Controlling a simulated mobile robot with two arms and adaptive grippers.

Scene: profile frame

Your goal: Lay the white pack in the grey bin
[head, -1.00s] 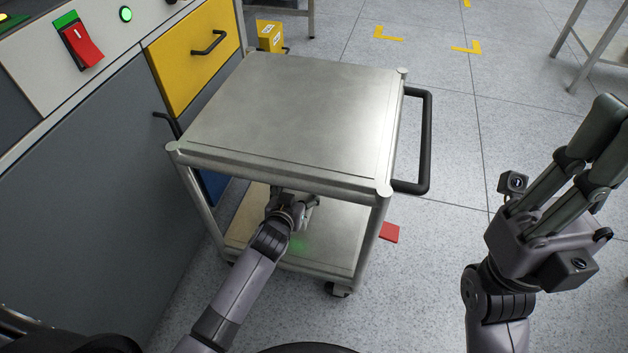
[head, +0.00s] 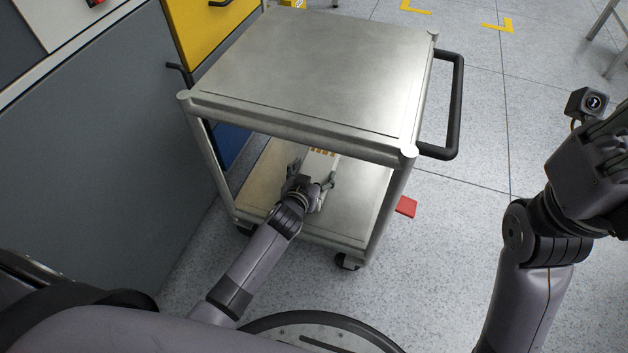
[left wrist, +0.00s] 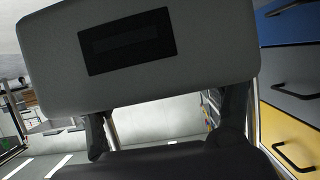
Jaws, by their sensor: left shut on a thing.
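The white pack (head: 321,163) shows in the head view inside the cart's lower level, with yellowish marks along its far end. My left gripper (head: 310,176) is shut on its near end; I cannot tell whether the pack still touches the shelf. I see no grey bin.
The metal cart's top (head: 310,70) is empty and overhangs my left gripper; its lower shelf (head: 345,215) is otherwise bare where visible. Cart posts and a black handle (head: 457,105) stand close by. A grey cabinet (head: 90,150) is at left. A red item (head: 406,206) lies on the floor.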

